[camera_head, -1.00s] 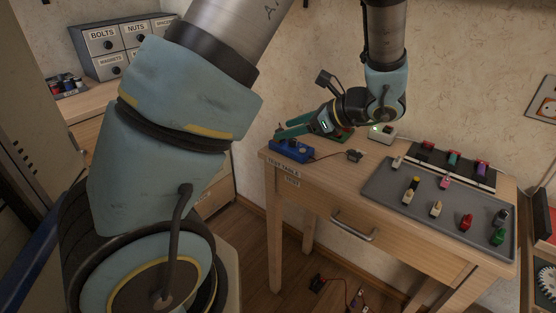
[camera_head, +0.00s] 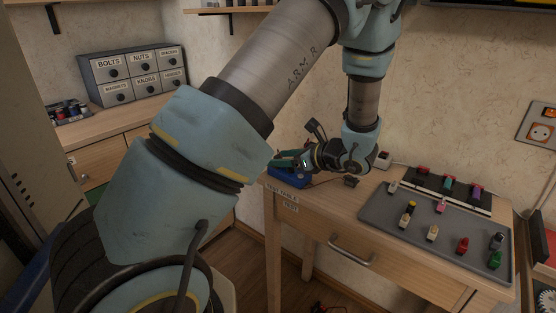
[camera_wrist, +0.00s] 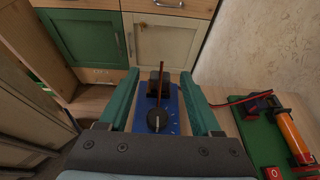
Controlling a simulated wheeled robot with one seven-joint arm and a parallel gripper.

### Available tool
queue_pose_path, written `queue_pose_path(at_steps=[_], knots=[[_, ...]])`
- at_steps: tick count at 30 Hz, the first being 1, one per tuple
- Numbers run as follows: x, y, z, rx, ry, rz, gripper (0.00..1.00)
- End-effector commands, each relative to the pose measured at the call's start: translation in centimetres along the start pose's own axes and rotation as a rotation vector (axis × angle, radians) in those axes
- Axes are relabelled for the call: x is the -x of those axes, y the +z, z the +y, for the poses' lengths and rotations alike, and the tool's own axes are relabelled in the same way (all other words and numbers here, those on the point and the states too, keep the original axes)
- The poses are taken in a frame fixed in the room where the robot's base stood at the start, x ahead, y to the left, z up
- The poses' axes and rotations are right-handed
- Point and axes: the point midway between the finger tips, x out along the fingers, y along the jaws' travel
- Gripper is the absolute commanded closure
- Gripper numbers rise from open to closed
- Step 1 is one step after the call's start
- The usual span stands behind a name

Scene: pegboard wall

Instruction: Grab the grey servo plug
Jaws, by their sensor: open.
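A blue board (camera_head: 288,178) lies at the left end of the wooden table. In the wrist view the blue board (camera_wrist: 172,122) carries a round black knob (camera_wrist: 158,120) and a dark block (camera_wrist: 160,88) with a reddish-brown wire rising from it. I cannot tell whether this dark block is the grey servo plug; its colour looks nearly black. My gripper (camera_head: 284,160) is low over the blue board. In the wrist view its two green fingers are open, one on each side of the block, with nothing visibly held. Contact and height cannot be told.
A grey tray (camera_head: 385,217) holds several coloured plugs. A green board (camera_wrist: 262,140) with an orange cylinder (camera_wrist: 292,135) is right of my gripper. Table space between blue board and tray is mostly free.

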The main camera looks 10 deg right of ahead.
Motion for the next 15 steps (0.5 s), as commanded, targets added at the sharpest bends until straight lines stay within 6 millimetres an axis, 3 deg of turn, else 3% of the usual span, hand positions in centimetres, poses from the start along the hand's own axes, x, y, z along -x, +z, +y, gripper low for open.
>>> queue_pose_path(at_steps=[3,11,15], knots=[[-1.10,0.10,0.06,0.000,0.001,-0.001,0.35],[-1.32,0.00,0.04,0.001,0.000,0.000,0.35],[-1.30,0.00,0.04,0.001,0.000,0.000,0.51]])
